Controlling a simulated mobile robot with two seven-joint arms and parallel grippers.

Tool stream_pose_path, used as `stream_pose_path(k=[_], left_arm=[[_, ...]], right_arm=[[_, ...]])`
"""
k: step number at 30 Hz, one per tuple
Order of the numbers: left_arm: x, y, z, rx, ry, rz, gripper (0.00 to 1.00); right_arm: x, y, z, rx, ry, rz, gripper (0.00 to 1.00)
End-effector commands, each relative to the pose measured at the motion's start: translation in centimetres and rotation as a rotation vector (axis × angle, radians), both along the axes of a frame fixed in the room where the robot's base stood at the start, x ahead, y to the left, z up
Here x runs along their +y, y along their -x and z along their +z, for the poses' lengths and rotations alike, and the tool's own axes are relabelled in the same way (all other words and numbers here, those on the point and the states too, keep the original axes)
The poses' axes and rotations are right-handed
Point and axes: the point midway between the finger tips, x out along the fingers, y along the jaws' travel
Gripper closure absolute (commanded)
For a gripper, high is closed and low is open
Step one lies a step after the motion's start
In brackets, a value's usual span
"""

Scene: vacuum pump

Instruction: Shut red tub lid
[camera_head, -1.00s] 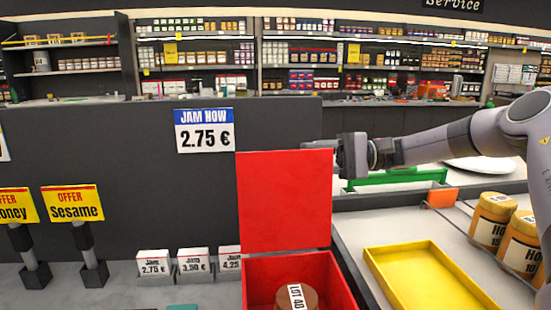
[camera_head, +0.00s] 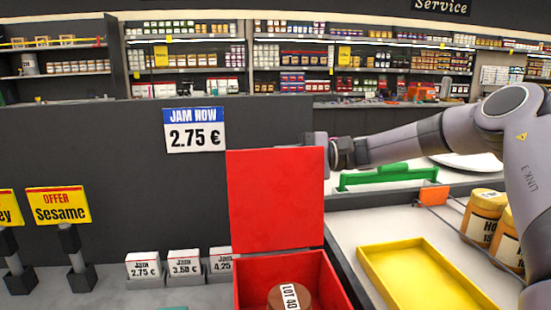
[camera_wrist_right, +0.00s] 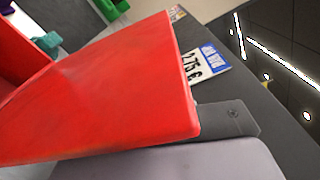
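The red tub (camera_head: 325,285) stands at the bottom middle of the head view. Its red lid (camera_head: 275,200) stands upright, open, at the tub's back edge. A brown-lidded jar (camera_head: 288,297) labelled "LOT 40" is in the tub. My right gripper (camera_head: 318,142) is at the lid's upper right corner, its tip partly hidden behind the lid. In the right wrist view the lid (camera_wrist_right: 100,95) fills the middle. A dark grey finger (camera_wrist_right: 228,118) shows beyond the lid's edge; the finger spacing is hidden. My left gripper is not in view.
A yellow tray (camera_head: 415,280) lies right of the tub, with honey jars (camera_head: 484,215) beyond it. A green-framed object (camera_head: 388,176) stands behind. Price cards (camera_head: 184,262) and a Sesame offer sign (camera_head: 58,205) stand left. A dark panel (camera_head: 120,170) rises behind the lid.

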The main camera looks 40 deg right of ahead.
Motion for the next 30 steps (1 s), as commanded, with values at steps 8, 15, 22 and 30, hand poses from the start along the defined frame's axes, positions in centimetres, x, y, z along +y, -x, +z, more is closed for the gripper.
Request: stream_pose_path(k=[8, 15, 22, 30], left_arm=[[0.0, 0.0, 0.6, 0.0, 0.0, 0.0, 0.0], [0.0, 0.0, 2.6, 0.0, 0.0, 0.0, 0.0], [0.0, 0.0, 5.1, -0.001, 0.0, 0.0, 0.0], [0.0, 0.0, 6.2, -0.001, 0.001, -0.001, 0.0]], right_arm=[[0.2, 0.4, 0.8, -0.031, 0.008, -0.002, 1.0], [1.2, 2.3, 2.0, -0.139, 0.061, -0.002, 1.0], [2.9, 5.2, 2.7, -0.302, 0.149, -0.002, 1.0], [4.2, 7.6, 2.3, -0.439, 0.225, -0.002, 1.0]])
